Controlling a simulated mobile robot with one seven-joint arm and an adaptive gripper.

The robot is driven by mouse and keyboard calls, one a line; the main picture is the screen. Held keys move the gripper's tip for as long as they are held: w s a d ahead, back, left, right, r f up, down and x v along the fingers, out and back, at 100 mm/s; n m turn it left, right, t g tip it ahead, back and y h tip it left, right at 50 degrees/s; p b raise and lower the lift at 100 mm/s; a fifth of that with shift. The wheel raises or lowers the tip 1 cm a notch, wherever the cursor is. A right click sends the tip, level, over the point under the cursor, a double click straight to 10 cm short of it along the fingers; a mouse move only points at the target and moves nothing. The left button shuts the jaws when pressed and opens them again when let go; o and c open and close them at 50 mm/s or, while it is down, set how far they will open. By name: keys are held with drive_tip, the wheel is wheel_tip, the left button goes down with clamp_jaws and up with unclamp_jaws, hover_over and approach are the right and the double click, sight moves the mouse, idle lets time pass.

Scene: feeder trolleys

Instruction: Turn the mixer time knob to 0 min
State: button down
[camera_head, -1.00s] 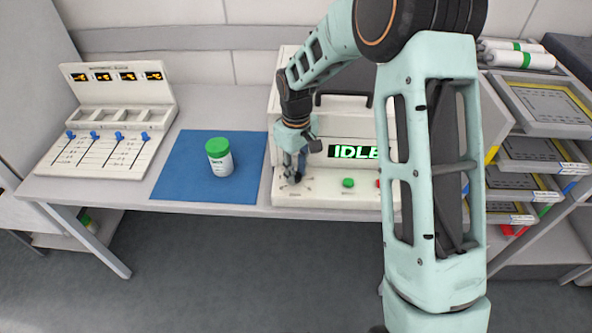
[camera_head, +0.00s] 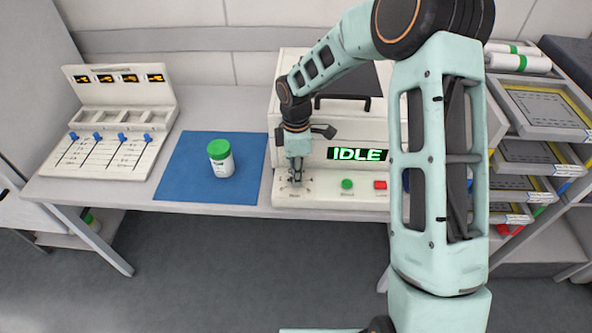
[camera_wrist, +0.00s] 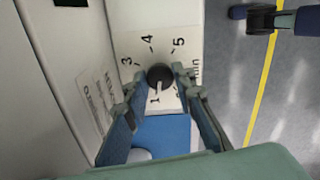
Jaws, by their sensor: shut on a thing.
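The mixer (camera_head: 330,187) is a cream box with a green IDLE display (camera_head: 357,154). Its time knob (camera_wrist: 160,75) is round and black with a pale pointer mark, seen in the wrist view. The mark points down the picture, close to the digit 1 (camera_wrist: 155,100). Digits 3, 4 and 5 and part of "min" show around it; other marks are hidden by the fingers. My gripper (camera_wrist: 159,82) is shut on the knob, one finger on each side. In the head view my gripper (camera_head: 296,175) points down at the panel's left end and hides the knob.
A green button (camera_head: 347,184) and a red button (camera_head: 380,185) sit right of the knob. A green-capped jar (camera_head: 221,160) stands on a blue mat (camera_head: 185,180) to the left. A slider panel (camera_head: 110,150) is farther left; trays (camera_head: 545,105) stand at right.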

drive_tip(key=shift+r+n, duration=0.1)
drive_tip(key=shift+n, duration=0.8)
drive_tip(key=c, duration=1.6)
unclamp_jaws()
wheel_tip(320, 180, up, 12)
